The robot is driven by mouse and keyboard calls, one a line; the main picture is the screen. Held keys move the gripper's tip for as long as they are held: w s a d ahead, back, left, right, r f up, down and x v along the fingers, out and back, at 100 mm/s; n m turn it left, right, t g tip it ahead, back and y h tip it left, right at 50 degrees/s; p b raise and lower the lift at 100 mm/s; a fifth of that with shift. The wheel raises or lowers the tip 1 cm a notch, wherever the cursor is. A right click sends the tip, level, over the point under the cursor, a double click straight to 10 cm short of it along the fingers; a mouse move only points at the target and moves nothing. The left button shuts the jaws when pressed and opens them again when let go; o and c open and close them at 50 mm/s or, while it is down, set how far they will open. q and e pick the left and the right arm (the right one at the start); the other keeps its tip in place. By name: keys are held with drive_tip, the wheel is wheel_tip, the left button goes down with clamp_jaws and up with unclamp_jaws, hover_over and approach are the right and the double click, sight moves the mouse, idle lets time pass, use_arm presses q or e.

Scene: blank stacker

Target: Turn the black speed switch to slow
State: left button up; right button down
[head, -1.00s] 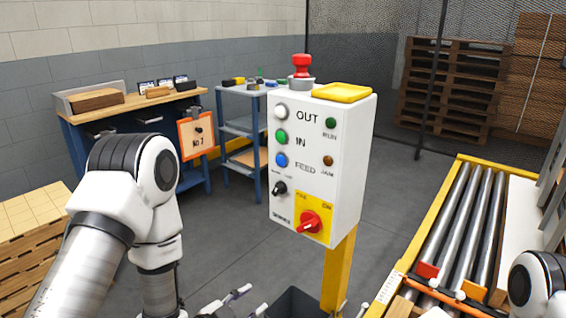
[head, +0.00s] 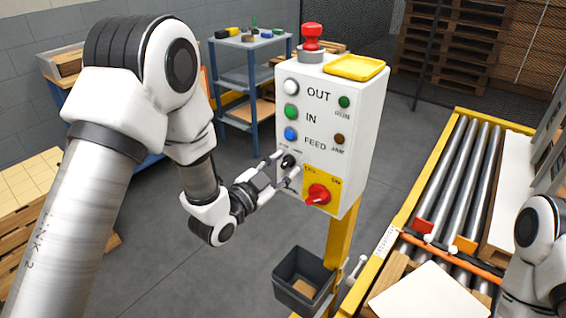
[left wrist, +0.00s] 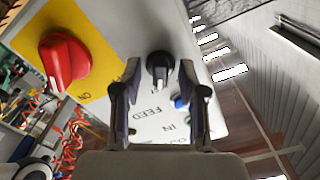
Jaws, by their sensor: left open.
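The white control box (head: 368,112) stands on a yellow post. The black speed switch (head: 288,161) is a small knob on its lower left face, below the blue FEED button. In the left wrist view the black switch (left wrist: 159,69) sits between and just beyond my left gripper's fingertips. My left gripper (head: 285,171) is open, with a finger on either side of the switch. Whether a finger touches it I cannot tell. The switch's small labels are too blurred to read. Part of my right arm shows at the right edge; its gripper is out of view.
The red rotary switch (head: 318,194) on a yellow plate is close beside the black one; it also shows in the left wrist view (left wrist: 65,60). A red emergency button (head: 312,40) tops the box. A grey bin (head: 304,283) is below; a roller conveyor (head: 470,190) is at right.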

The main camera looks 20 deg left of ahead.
use_arm(q)
drive_tip(key=shift+w+f, duration=0.1)
drive_tip(key=shift+w, duration=0.1)
clamp_jaws()
drive_tip(key=shift+n, duration=0.5)
drive_tip(key=n, duration=0.4)
drive_tip(key=shift+n, duration=0.3)
drive_tip(key=n, duration=0.6)
drive_tip(key=shift+r, duration=0.2)
drive_tip(key=shift+n, duration=0.3)
